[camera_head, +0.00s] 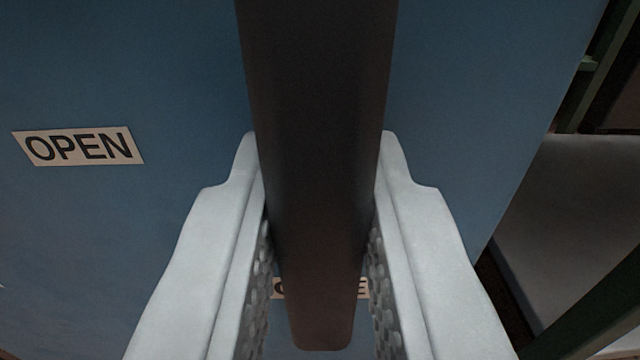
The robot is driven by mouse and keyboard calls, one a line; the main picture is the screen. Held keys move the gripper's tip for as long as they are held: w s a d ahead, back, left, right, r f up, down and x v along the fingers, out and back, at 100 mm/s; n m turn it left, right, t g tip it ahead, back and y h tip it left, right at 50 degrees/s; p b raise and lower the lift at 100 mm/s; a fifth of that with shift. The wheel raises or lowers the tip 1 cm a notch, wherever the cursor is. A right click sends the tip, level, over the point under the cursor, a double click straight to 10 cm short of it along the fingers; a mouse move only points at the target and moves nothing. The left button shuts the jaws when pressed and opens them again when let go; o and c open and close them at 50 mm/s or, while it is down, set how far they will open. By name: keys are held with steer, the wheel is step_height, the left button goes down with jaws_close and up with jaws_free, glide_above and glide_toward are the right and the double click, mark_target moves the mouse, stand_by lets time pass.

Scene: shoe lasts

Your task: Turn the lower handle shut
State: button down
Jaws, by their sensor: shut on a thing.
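The lower handle (318,120) is a dark brown-black bar that runs from the top edge of the picture down between my fingers. It ends in a rounded tip near the bottom. My gripper (318,165) has a pale finger on each side of the bar and is shut on it. Behind is a blue panel (130,230). An "OPEN" label (85,147) is on the panel to the left. A second label (362,289) sits low behind the handle, mostly hidden, with only its end letters showing. The handle's pivot is out of view.
The blue panel's right edge (535,150) slants down to the left. Beyond it are a grey surface (580,215) and a dark green frame bar (595,310).

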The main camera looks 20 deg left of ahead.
steer(key=c, duration=1.3)
jaws_free()
steer(key=shift+s, duration=0.1)
steer(key=v, duration=1.7)
steer(key=shift+s+f, duration=0.1)
steer(key=shift+s, duration=0.05)
